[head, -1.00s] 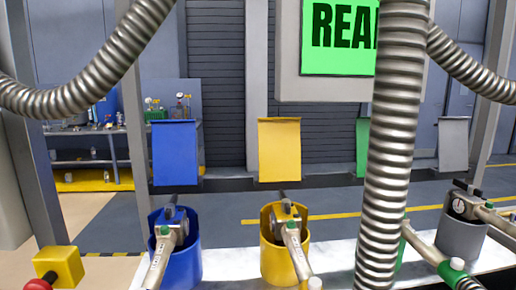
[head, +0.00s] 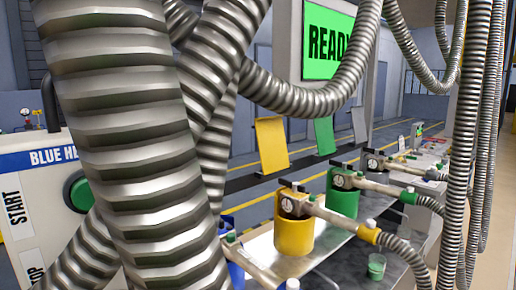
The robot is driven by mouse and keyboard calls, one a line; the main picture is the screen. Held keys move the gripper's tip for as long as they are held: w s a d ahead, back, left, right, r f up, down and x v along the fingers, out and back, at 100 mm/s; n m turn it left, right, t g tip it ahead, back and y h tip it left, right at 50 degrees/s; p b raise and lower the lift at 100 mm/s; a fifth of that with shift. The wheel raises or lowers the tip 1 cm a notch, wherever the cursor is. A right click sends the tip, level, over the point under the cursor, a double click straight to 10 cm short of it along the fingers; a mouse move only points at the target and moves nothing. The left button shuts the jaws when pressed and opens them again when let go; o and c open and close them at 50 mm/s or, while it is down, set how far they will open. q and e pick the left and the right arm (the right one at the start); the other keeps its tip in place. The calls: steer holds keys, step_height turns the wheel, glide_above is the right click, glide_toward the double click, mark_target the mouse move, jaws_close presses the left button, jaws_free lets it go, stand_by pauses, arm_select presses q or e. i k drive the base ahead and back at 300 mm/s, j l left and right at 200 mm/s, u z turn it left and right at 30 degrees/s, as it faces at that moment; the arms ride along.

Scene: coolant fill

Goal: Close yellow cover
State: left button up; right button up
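The yellow cover (head: 272,145) is a flat panel standing raised behind the yellow holder (head: 292,236) in the head view. The cover is upright, slightly tilted, and apart from the holder's top. A nozzle (head: 335,219) with a gauge head and a yellow collar rests in the yellow holder, its handle and hose reaching out to the right. Neither of my grippers shows in the head view.
Large corrugated metal hoses (head: 135,140) fill the left and hide the blue holder's area. A green cover (head: 324,135), green holder (head: 343,201) and grey cover (head: 359,125) stand beyond. A small cup (head: 376,266) sits on the counter. A green screen (head: 327,42) reads READY.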

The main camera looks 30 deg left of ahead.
mark_target(270, 131)
steer(key=j+z, duration=0.15)
steer(key=j, duration=0.4)
steer(key=j+z, duration=0.1)
steer(key=j, duration=0.4)
steer(key=j+z, duration=0.15)
steer(key=j, duration=0.35)
steer(key=k+j+z, duration=0.15)
steer(key=j, duration=0.4)
steer(key=k+j+z, duration=0.1)
steer(key=j, duration=0.4)
